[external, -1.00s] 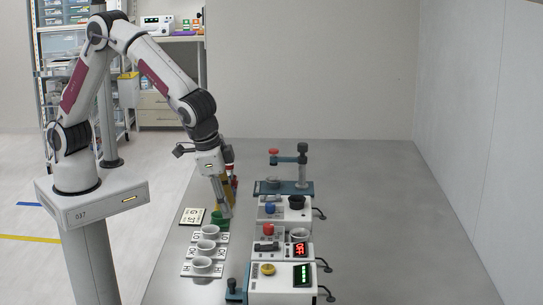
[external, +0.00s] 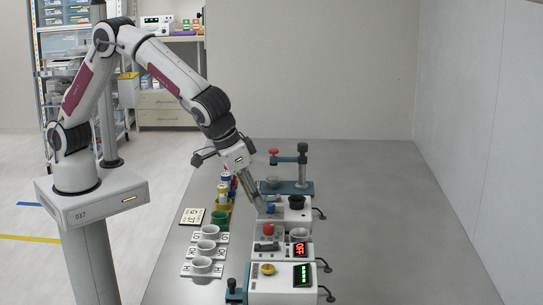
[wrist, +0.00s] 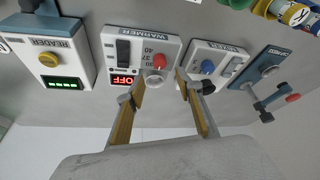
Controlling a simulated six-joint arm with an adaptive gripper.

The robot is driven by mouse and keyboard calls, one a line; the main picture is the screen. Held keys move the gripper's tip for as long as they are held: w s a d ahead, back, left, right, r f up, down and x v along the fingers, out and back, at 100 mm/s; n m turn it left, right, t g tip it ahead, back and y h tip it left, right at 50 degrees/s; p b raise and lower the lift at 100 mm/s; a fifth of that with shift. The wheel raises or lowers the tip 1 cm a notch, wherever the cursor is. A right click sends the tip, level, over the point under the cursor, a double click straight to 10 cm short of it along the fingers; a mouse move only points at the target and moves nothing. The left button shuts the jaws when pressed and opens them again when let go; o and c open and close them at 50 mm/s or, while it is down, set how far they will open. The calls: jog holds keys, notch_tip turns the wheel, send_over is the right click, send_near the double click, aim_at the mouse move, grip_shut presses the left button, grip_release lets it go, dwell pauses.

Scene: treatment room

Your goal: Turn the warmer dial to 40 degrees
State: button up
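The warmer (external: 267,256) is a light box with a red dial (external: 268,229), a black switch and a lit red display (external: 299,249) reading OFF. In the wrist view the red dial (wrist: 158,62) sits beside the printed marks 40, 37 and 30; its exact pointing is too small to tell. The black switch (wrist: 123,52) is beside it. My gripper (wrist: 161,84) is open and empty, its two fingers apart on either side of the warmer's round white well, short of the dial. In the external view my gripper (external: 263,208) is above the table, beyond the warmer, near the blue-knobbed device.
The device with the blue knob (wrist: 207,67) stands next to the warmer, the reader (wrist: 46,56) with a yellow knob on its other side. A teal stand (external: 300,187) is farther back. White cups (external: 202,264) and a green cup (external: 220,219) stand left. The table's right side is clear.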

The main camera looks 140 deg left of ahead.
aim_at(268, 225)
jog(key=shift+f, duration=0.1)
jog(key=shift+x, duration=3.85)
grip_shut()
